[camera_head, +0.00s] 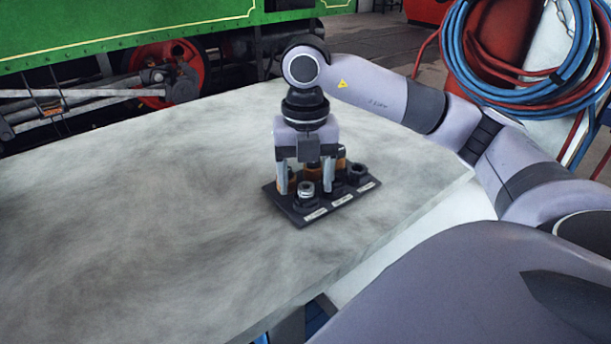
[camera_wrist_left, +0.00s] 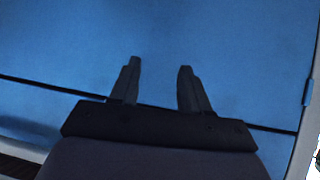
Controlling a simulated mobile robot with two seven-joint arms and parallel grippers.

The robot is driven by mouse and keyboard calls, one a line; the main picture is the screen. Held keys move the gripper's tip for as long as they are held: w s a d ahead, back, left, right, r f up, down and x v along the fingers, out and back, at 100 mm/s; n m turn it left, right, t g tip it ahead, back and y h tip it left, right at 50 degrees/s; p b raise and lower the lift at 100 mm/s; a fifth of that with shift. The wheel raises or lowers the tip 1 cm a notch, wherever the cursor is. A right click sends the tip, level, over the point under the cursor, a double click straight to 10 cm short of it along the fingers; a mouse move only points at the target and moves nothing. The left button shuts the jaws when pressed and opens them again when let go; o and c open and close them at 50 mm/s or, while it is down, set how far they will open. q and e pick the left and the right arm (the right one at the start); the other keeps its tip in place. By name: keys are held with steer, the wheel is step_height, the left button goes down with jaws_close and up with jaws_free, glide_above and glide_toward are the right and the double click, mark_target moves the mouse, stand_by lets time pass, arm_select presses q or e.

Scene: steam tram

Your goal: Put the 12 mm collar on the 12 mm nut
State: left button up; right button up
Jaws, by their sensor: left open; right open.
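A dark board (camera_head: 290,214) lies on the worktop with several dark nuts and orange-brown pieces on it. A nut with a bright silver top (camera_head: 306,188) stands at its front left. Another dark nut (camera_head: 359,172) stands at its right. The labels are too small to read, so I cannot tell which nut is 12 mm or which piece is the 12 mm collar. My right gripper (camera_head: 306,188) is open and points down over the left part of the board, fingers apart, partly hiding the pieces behind. My left gripper (camera_wrist_left: 160,68) is open and empty before a blue surface.
The grey worktop (camera_head: 130,230) is clear to the left of the board. A green tram (camera_head: 130,30) with a red wheel stands behind it. Blue and red hoses (camera_head: 475,85) hang at the back right. A blue panel (camera_wrist_left: 240,60) fills the left wrist view.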

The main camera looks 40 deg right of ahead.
steer(key=shift+r+p, duration=0.5)
steer(key=shift+r, duration=0.25)
steer(key=shift+r+p, duration=0.75)
steer(key=shift+r, duration=0.15)
arm_select(q)
steer(key=r+p, duration=0.1)
steer(key=a+r+p, duration=0.1)
steer(key=r+p, duration=0.1)
steer(key=shift+s+a+r, duration=0.15)
steer(key=shift+s+a, duration=0.05)
steer(key=shift+s, duration=0.2)
arm_select(e)
step_height(320, 180, up, 4)
steer(key=shift+f, duration=0.2)
arm_select(q)
steer(key=shift+d+r, duration=0.15)
steer(key=shift+s, duration=0.1)
arm_select(e)
steer(key=shift+s+a, duration=0.1)
